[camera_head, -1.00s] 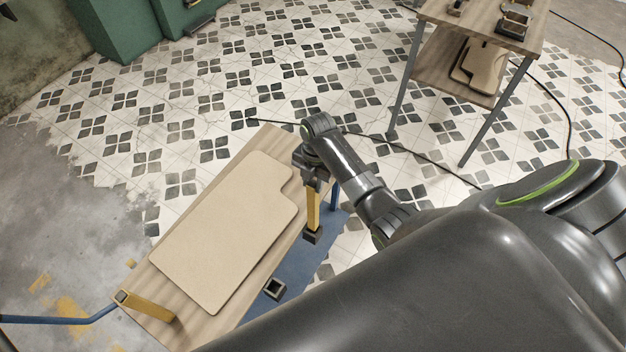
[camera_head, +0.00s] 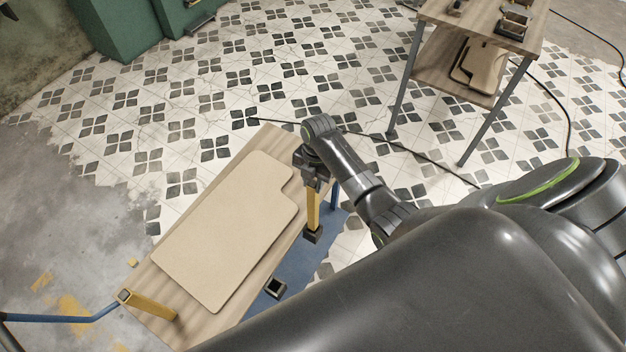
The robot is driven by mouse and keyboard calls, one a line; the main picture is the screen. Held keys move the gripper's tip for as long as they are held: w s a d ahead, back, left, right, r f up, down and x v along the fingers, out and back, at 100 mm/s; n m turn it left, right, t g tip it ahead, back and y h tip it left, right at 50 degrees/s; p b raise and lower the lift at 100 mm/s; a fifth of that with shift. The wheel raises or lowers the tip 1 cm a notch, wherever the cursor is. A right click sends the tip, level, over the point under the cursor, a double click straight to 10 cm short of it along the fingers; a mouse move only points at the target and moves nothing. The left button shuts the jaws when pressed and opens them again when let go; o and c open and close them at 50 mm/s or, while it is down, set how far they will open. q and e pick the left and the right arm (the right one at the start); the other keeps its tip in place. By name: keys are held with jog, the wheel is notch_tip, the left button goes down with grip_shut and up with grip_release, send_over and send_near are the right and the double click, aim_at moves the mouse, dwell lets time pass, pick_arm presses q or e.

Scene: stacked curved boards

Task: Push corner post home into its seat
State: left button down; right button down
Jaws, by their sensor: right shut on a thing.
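A yellow corner post (camera_head: 313,209) stands upright at the right edge of the wooden platform. My right gripper (camera_head: 313,182) is shut on its upper part from above. The post's lower end meets a black square seat (camera_head: 313,235); how deep it sits inside cannot be told. A second black seat (camera_head: 275,288) nearer me is open at the top and holds no post. Another yellow post (camera_head: 150,305) shows at the platform's near left corner. My left gripper is out of view.
A tan curved board stack (camera_head: 225,230) lies on the wooden platform (camera_head: 265,140). A blue surface (camera_head: 300,265) lies along its right side. A blue bar (camera_head: 60,319) runs at the lower left. A wooden shelf table (camera_head: 470,75) stands at the back right; dark cables cross the tiled floor.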

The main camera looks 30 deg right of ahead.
jog(key=shift+f+b, duration=1.9)
jog(key=shift+f, duration=1.2)
jog(key=c, duration=1.1)
grip_release()
jog(key=shift+o, duration=0.2)
jog(key=shift+r, duration=0.1)
notch_tip(320, 180, up, 16)
jog(key=p, duration=0.2)
send_over(313, 194)
jog(key=w+d, duration=0.3)
jog(key=shift+s+a+r+p, duration=0.2)
jog(key=shift+r+p, duration=0.2)
jog(key=shift+r, duration=0.25)
